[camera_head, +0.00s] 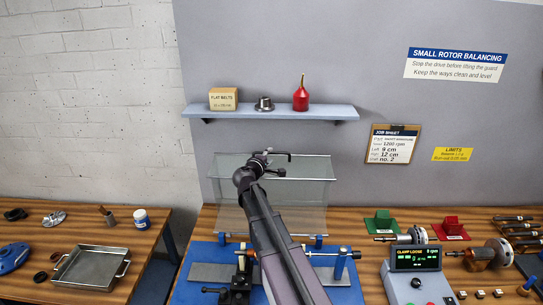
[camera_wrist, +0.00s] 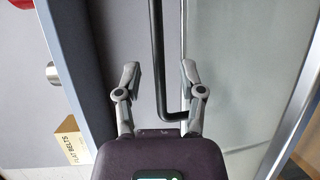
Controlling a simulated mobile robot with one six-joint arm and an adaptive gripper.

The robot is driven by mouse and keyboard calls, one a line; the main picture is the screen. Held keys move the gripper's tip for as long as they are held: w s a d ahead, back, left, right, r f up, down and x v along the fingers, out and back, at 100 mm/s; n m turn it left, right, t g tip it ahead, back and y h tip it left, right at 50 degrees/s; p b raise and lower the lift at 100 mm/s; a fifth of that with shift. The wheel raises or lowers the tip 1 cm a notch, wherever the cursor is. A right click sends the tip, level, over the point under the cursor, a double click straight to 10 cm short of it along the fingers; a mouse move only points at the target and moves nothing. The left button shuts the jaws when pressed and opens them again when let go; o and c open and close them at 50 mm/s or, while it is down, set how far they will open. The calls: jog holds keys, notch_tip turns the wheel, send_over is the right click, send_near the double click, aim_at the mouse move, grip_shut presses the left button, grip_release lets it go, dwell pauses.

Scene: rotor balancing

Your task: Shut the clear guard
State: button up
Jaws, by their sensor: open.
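The clear guard (camera_head: 312,208) stands raised behind the rotor machine in the head view, its see-through panel upright. A dark bar handle (camera_head: 289,154) runs along its top edge. My gripper (camera_head: 266,156) is at this top edge, by the handle. In the wrist view my gripper (camera_wrist: 160,73) is open, with one finger on each side of the dark handle (camera_wrist: 158,55). The handle's bent end turns toward the clear panel (camera_wrist: 225,70). I see no finger closed on it. My arm hides part of the guard and the machine below.
A wall shelf (camera_head: 270,112) with a box (camera_head: 223,99), a metal part and a red bottle (camera_head: 301,97) is above the guard. A control box (camera_head: 414,277) stands right. A metal tray (camera_head: 90,267) is on the left table.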

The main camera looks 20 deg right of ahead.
aim_at(272, 154)
jog(key=shift+x, duration=1.55)
grip_shut()
